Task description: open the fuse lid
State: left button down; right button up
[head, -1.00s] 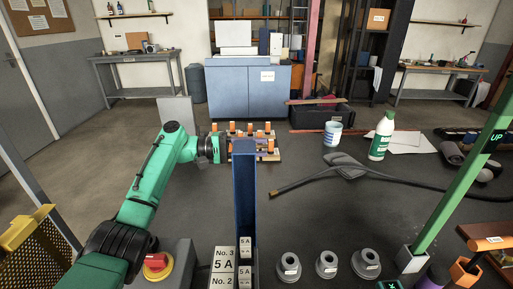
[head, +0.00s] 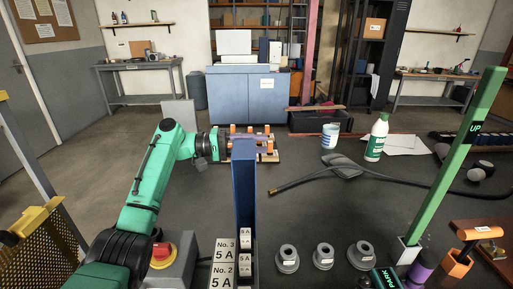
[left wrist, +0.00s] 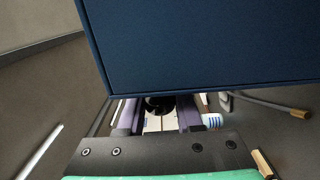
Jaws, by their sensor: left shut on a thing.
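The fuse lid appears to be the tall blue panel (head: 245,190) standing upright, seen nearly edge-on in the middle of the head view. In the left wrist view the broad blue panel (left wrist: 200,45) fills the upper part. My left gripper (head: 248,137) comes in from the left at the panel's top end. Its purple-grey fingers also show in the left wrist view (left wrist: 160,116), running up to the panel's lower edge. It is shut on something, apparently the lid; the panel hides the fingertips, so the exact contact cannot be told. My right gripper is not in view.
Labelled fuse blocks (head: 224,248) stand at the panel's near end. Orange-tipped pieces (head: 268,148) stand behind it. Grey round pieces (head: 323,257), a green post (head: 455,160) and a white bottle (head: 377,138) stand to the right. A hose (head: 400,178) crosses the dark table.

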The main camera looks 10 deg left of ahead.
pick_arm(q)
jog(key=c, duration=0.6)
grip_release()
jog(key=shift+s, duration=0.1)
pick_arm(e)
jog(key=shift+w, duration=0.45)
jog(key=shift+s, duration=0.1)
pick_arm(q)
jog(key=shift+a, duration=0.3)
jog(key=b+v, duration=0.1)
jog(key=v, duration=1.3)
jog(key=shift+b, duration=0.3)
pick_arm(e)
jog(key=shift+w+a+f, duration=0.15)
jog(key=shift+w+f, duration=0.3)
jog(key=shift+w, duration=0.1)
pick_arm(q)
jog(key=shift+s+f, duration=0.1)
jog(key=shift+s, duration=0.05)
